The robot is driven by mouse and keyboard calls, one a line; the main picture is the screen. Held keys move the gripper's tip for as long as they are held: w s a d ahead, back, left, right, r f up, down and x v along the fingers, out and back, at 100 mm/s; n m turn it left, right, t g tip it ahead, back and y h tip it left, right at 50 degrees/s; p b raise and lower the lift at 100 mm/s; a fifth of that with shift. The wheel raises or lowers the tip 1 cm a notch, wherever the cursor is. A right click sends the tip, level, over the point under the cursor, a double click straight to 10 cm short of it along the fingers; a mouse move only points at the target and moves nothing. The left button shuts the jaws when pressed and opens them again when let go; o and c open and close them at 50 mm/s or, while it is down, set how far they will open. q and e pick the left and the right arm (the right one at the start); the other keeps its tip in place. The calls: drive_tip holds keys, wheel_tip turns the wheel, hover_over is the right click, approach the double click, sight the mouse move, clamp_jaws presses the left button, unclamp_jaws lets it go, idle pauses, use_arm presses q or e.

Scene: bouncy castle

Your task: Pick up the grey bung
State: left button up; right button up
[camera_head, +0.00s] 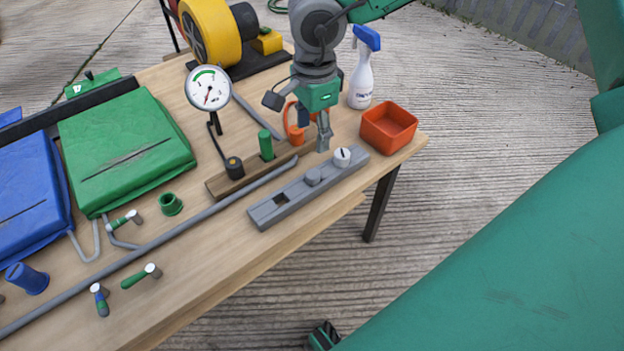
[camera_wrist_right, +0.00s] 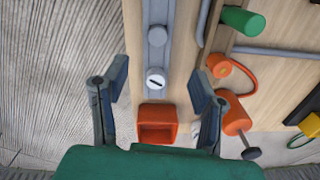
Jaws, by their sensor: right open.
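A grey block (camera_head: 268,214) lies on the wooden table (camera_head: 215,255). A low round grey bung (camera_head: 313,177) sits in it, beside an empty square opening. A grey knob with a white top and dark slot (camera_head: 342,157) sits at its right end. My right gripper (camera_head: 314,136) is open and empty, pointing down over the table near that right end. In the right wrist view, the white-topped knob (camera_wrist_right: 155,81) shows between the fingertips (camera_wrist_right: 160,85). The grey bung (camera_wrist_right: 157,36) is further up the block there, beyond the fingers. My left gripper is not identifiable.
A wooden rack (camera_head: 222,187) with a green peg (camera_head: 265,146) and a black bung (camera_head: 234,168) stands close behind the block. An orange bin (camera_head: 389,128) and spray bottle (camera_head: 361,82) are to the right. A gauge (camera_head: 208,88) rises behind.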

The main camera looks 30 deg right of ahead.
drive_tip(key=b, duration=0.2)
hover_over(313, 173)
wheel_tip(313, 173, down, 8)
drive_tip(key=shift+r, duration=0.25)
wheel_tip(313, 173, down, 4)
drive_tip(key=b, duration=0.3)
drive_tip(key=shift+f, duration=0.6)
drive_tip(key=shift+r, duration=0.1)
drive_tip(key=shift+c, duration=0.8)
drive_tip(key=c, duration=0.9)
